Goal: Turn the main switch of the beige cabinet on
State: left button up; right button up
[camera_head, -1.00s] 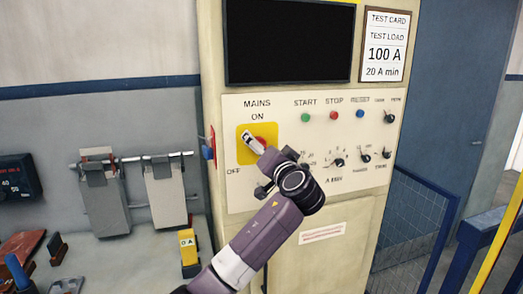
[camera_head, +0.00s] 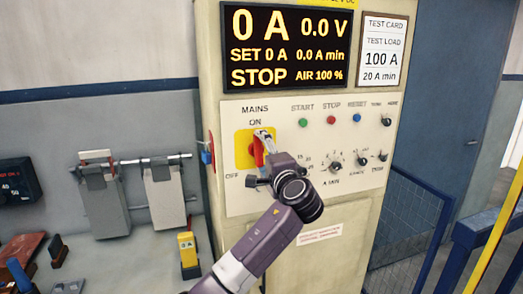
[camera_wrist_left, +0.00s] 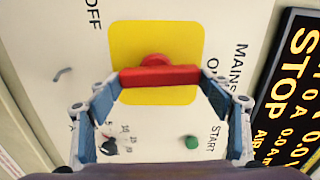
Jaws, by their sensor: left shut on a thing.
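The beige cabinet (camera_head: 226,52) stands in the middle of the head view. Its main switch is a red handle (camera_head: 257,152) on a yellow plate (camera_head: 242,150), under the words MAINS and ON. The handle looks upright, toward ON. My left gripper (camera_head: 264,137) is at the handle, reaching up from below right. In the left wrist view the red handle (camera_wrist_left: 160,76) lies between the two blue fingertips, and the gripper is shut on it. The display (camera_head: 287,47) is lit and reads 0 A, 0.0 V and STOP. My right gripper is not in view.
Start, stop and reset buttons (camera_head: 331,120) and small knobs (camera_head: 335,161) sit right of the switch. A blue mesh barrier (camera_head: 405,225) stands at the right. Hanging plates (camera_head: 163,200) and a bench with tools are at the left.

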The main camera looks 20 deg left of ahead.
pick_arm(q)
jog(key=shift+f+m, duration=0.1)
jog(key=shift+m, duration=0.4)
jog(key=o, duration=1.2)
jog(key=shift+c, duration=0.2)
jog(key=shift+d, duration=0.1)
jog(key=v, duration=1.2)
jog(key=shift+f, duration=0.1)
